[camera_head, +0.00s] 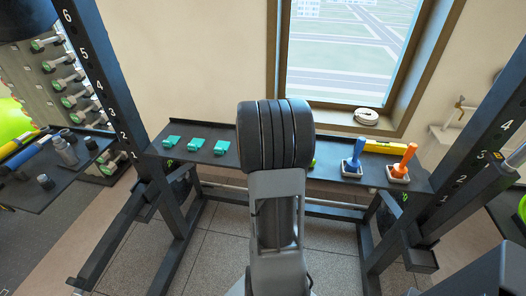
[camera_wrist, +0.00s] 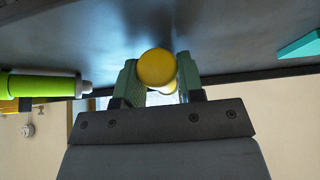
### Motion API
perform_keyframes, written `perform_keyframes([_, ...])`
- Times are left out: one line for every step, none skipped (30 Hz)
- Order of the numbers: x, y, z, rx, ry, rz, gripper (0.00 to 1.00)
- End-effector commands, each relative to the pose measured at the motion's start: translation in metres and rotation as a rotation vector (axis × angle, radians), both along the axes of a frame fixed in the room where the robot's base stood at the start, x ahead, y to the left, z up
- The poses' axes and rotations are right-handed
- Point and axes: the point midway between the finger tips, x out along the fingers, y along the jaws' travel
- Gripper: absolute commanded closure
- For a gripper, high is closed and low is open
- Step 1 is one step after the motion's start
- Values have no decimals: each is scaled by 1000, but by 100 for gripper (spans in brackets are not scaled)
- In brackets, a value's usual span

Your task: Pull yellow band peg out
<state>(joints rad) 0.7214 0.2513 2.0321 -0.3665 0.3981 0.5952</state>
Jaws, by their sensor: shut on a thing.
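The yellow band peg (camera_wrist: 156,66) shows end-on in the wrist view as a round yellow end, with a paler part of it behind. My gripper (camera_wrist: 159,78) is shut on it, one green finger on each side. The dark shelf surface (camera_wrist: 240,40) lies close to the peg; I cannot tell whether the peg still touches it or its mount. In the head view my own arm hides the gripper and this peg.
A green peg (camera_wrist: 40,83) is close to the left of my gripper. On the shelf (camera_head: 228,171) are several teal pieces (camera_head: 196,145), a blue peg (camera_head: 354,156), an orange peg (camera_head: 404,160) and a yellow bar (camera_head: 385,147). Rack uprights (camera_head: 105,75) flank the shelf.

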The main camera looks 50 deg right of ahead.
Motion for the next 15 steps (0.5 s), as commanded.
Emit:
perform_keyframes([0, 0, 1, -1, -2, 0, 98])
perform_keyframes([0, 0, 1, -1, -2, 0, 98])
perform_keyframes([0, 0, 1, -1, -2, 0, 98])
perform_keyframes([0, 0, 1, -1, -2, 0, 98])
perform_keyframes([0, 0, 1, -1, -2, 0, 98])
perform_keyframes([0, 0, 0, -1, -2, 0, 98])
perform_keyframes([0, 0, 0, -1, -2, 0, 98])
perform_keyframes([0, 0, -1, -1, -2, 0, 98])
perform_keyframes([0, 0, -1, -1, -2, 0, 98])
perform_keyframes([0, 0, -2, -1, -2, 0, 98])
perform_keyframes([0, 0, -3, -1, -2, 0, 98])
perform_keyframes([0, 0, -3, -1, -2, 0, 98])
perform_keyframes([0, 0, -3, -1, -2, 0, 64])
perform_keyframes([0, 0, -3, -1, -2, 0, 61])
perform_keyframes([0, 0, -2, -1, -2, 0, 57])
